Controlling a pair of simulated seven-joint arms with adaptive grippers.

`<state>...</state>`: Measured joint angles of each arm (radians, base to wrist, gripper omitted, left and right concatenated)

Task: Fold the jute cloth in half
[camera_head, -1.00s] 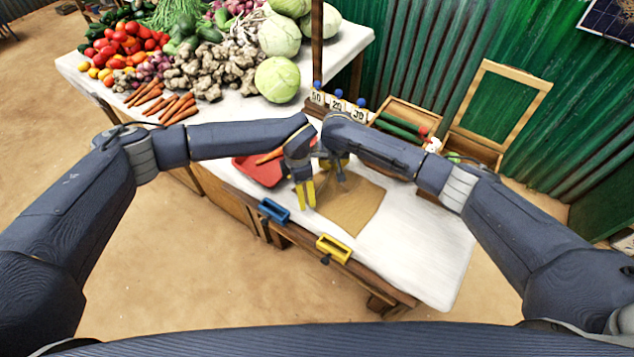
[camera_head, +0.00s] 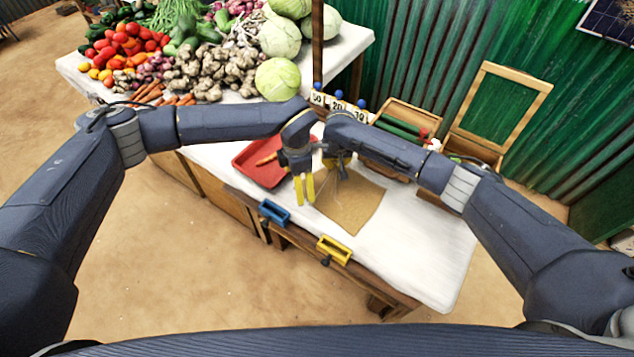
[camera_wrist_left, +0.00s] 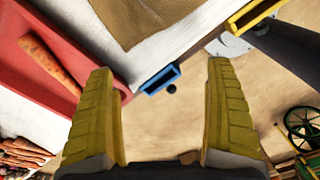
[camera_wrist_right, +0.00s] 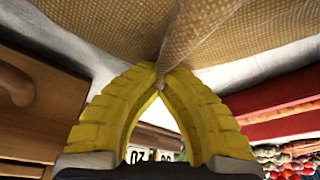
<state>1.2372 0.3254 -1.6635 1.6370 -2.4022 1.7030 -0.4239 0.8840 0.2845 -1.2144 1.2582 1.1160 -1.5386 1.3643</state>
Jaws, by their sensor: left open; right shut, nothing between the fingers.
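The brown jute cloth (camera_head: 352,208) lies on the white table cover, mostly flat, with its far corner hidden by my right gripper. My right gripper (camera_head: 341,172) is over that far end. In the right wrist view its fingers (camera_wrist_right: 160,78) are shut, tips together at a raised crease of the cloth (camera_wrist_right: 100,28). My left gripper (camera_head: 305,190) is open and empty beside the cloth's left edge, fingers pointing down. In the left wrist view the open fingers (camera_wrist_left: 166,110) are spread, with the cloth (camera_wrist_left: 150,18) above and apart from them.
A red tray (camera_head: 244,174) holding a carrot stands left of the cloth. Blue (camera_head: 273,212) and yellow (camera_head: 334,249) holders sit on the front edge. Price signs (camera_head: 338,105) and wooden boxes stand behind. The white table right of the cloth is clear.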

